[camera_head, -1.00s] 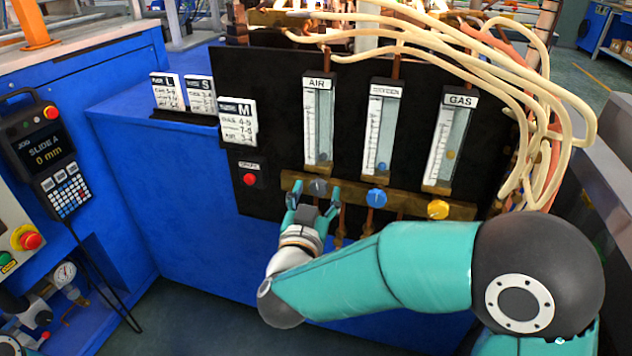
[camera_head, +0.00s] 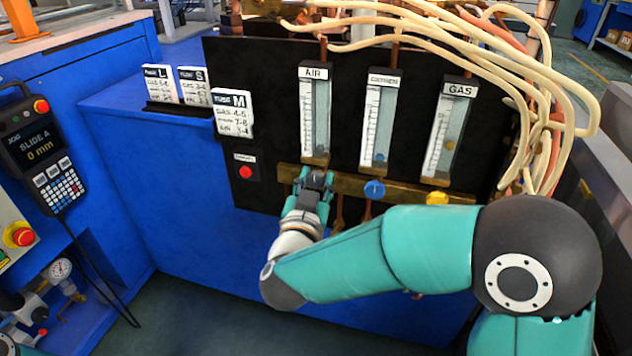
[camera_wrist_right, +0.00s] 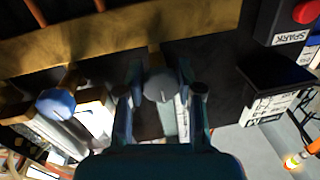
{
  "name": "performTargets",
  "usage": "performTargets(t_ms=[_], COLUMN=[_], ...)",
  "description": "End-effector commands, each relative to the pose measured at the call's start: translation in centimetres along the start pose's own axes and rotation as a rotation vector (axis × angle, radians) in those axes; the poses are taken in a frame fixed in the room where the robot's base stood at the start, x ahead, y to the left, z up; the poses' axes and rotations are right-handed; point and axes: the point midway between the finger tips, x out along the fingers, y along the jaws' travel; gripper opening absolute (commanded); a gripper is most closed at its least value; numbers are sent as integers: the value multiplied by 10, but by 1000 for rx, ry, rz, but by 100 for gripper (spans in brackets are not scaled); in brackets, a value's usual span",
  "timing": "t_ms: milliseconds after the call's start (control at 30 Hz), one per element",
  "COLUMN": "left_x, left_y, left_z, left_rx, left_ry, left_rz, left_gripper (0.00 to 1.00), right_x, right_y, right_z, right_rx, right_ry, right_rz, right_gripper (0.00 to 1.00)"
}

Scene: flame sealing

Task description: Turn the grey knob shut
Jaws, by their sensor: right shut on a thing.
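The grey knob (camera_wrist_right: 160,87) sits on the brass manifold (camera_head: 345,188) under the AIR flow tube (camera_head: 315,120). In the right wrist view it lies between the two fingers of my right gripper (camera_wrist_right: 162,88). In the head view my right gripper (camera_head: 314,182) is at the knob and shut on it, hiding most of it. The AIR tube's float sits near the bottom. My left gripper is not in view.
The blue knob (camera_head: 374,190) and the yellow knob (camera_head: 437,198) stand to the right on the same manifold. A red button (camera_head: 245,172) is on the panel to the left. Cream hoses (camera_head: 545,100) hang at the right.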

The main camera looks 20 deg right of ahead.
Motion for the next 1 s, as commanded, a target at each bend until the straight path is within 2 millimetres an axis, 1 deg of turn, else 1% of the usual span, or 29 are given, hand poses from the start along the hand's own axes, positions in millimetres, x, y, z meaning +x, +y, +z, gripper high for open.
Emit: performTargets(t_ms=[33,67,300,333,400,467,800,933,1000], left_x=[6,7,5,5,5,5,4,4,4], left_y=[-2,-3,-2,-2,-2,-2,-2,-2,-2], left_z=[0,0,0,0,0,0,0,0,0], left_rx=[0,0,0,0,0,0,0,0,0], left_ry=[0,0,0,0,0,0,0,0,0], left_rz=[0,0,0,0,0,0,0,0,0], left_gripper=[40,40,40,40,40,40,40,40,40], right_x=[0,0,0,0,0,0,-2,-11,-20], right_y=[0,0,-1,-1,-1,0,-1,-1,-2], right_z=[3,2,0,0,0,0,0,0,0], right_rx=[31,44,51,51,51,51,50,50,49], right_ry=[5,7,7,7,7,7,6,6,5], right_rz=[-1,-1,-1,-1,-1,-1,-1,-3,-4], right_gripper=[1,1,1,41,52,61,61,61,61])
